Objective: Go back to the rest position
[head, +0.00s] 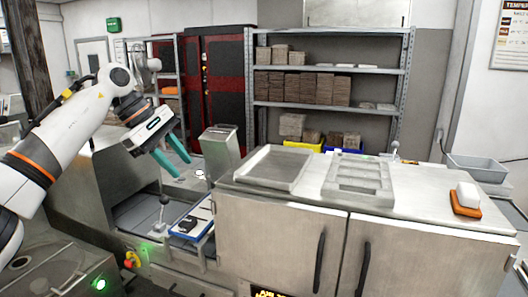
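My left gripper (172,164) hangs from the white arm coming in from the left. Its two teal fingers point down and to the right. They stand apart with nothing visible between them. It is in the air to the left of the metal cabinet (268,235), clear of the trays on top. My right gripper is not in view.
A shallow metal tray (250,182), a compartmented mould (391,190) and a white block on an orange base (466,207) are on the cabinet top. A grey bin (475,176) is at the right. A shelf rack (330,69) stands behind. A blue-edged tray (205,227) sits lower left.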

